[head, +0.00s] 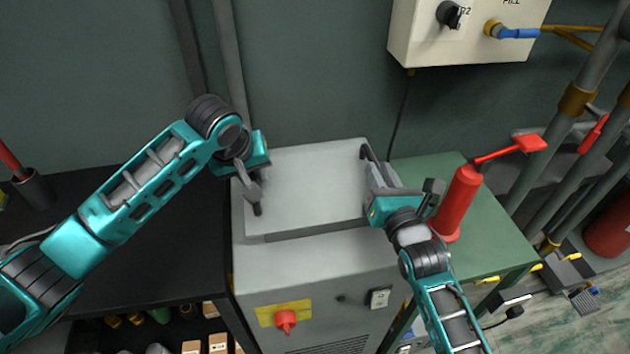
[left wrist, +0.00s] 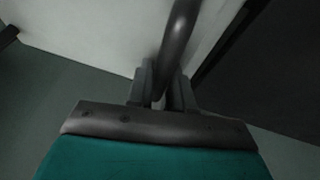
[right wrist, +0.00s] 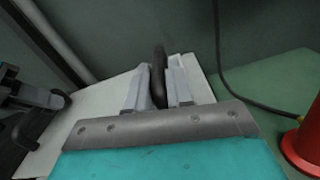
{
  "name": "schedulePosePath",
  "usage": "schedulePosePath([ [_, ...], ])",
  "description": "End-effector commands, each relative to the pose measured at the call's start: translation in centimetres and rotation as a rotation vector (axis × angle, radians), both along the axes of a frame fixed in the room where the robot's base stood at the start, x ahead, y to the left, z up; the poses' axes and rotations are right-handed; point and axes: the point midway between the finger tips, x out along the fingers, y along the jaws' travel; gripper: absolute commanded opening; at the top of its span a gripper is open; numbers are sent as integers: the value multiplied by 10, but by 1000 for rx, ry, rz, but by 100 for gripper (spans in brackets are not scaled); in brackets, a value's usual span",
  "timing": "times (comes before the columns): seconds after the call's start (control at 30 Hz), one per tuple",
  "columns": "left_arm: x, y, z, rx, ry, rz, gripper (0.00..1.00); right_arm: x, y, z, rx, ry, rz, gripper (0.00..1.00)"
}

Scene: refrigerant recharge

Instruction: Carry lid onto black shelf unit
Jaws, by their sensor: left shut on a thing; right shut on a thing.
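The lid (head: 310,185) is a flat grey panel lying on top of the grey machine cabinet (head: 300,260), with a dark handle at each side. I cannot tell whether it rests on the cabinet or is slightly raised. My left gripper (head: 254,190) is shut on the left handle, which also shows in the left wrist view (left wrist: 178,45). My right gripper (head: 375,175) is shut on the right handle (right wrist: 158,75). The black shelf unit (head: 150,240) stands directly left of the cabinet, and its top is bare beside the cabinet.
A red pump-like cylinder (head: 458,200) stands on the green table (head: 490,235), close to my right gripper. A grey holder with a red-handled tool (head: 35,188) is at the shelf unit's far left. A cream control box (head: 465,35) hangs on the wall. Boxes (head: 217,342) sit on the lower shelf.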

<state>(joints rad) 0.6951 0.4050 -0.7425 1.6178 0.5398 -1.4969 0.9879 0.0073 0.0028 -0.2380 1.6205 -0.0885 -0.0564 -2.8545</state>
Motion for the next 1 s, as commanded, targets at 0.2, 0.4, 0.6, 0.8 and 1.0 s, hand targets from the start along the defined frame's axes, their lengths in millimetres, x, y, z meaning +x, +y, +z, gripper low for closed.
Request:
schedulePosePath([
  [0.2, 0, -3, 1, -5, -2, -4, 0, -1, 4, 0, 6, 0, 6, 0],
  [0.4, 0, -3, 1, -6, -2, -5, 0, -1, 4, 0, 7, 0, 6, 0],
  [0.6, 0, -4, 4, -9, -7, -6, 0, 0, 4, 4, 8, -5, 7, 0],
  [0.8, 0, -4, 12, -10, -6, -7, 0, 0, 4, 13, 8, -5, 7, 0],
  [1.0, 0, -5, 29, -11, -6, -8, 0, 0, 4, 29, 9, -6, 7, 0],
])
